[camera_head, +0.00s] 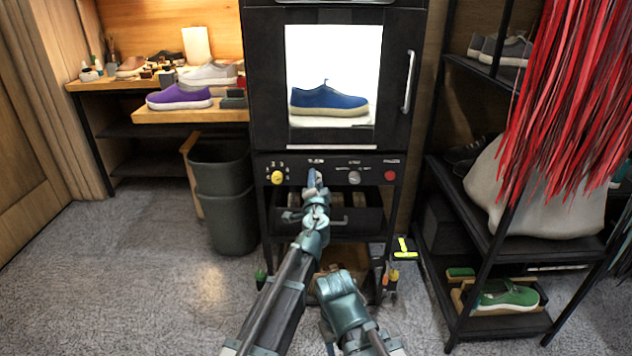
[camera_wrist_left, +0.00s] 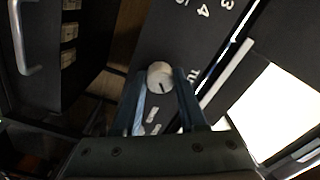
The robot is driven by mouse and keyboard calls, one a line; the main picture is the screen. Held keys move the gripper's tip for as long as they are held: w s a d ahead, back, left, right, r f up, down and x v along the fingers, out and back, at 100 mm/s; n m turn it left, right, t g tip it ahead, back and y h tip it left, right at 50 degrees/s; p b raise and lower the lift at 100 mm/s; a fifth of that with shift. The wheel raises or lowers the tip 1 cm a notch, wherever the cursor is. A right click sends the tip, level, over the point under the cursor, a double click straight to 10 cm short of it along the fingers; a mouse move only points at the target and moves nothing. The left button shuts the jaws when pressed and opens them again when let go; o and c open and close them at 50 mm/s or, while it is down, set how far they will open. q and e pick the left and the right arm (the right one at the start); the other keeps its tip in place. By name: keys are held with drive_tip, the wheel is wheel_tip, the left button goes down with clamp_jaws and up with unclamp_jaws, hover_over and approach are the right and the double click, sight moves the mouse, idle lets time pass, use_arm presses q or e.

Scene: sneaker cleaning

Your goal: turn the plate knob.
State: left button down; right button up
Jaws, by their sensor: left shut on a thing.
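The plate knob (camera_wrist_left: 160,76) is a pale round knob with a dark mark line on its face. It sits on the black control panel (camera_head: 335,168) under the lit cabinet, and in the head view my gripper hides it. My left gripper (camera_head: 312,178) reaches up to the middle of the panel. In the left wrist view, the fingers of my left gripper (camera_wrist_left: 160,88) stand on either side of the knob and are shut on it.
A yellow knob (camera_head: 277,177) is left of my gripper; a grey knob (camera_head: 354,177) and a red button (camera_head: 390,175) are right of it. A blue sneaker (camera_head: 328,101) stands inside the lit cabinet (camera_head: 417,35). A dark bin (camera_head: 225,210) stands at left, a black shelf (camera_head: 470,215) at right.

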use_arm(q)
drive_tip(key=shift+c, duration=2.3)
unclamp_jaws()
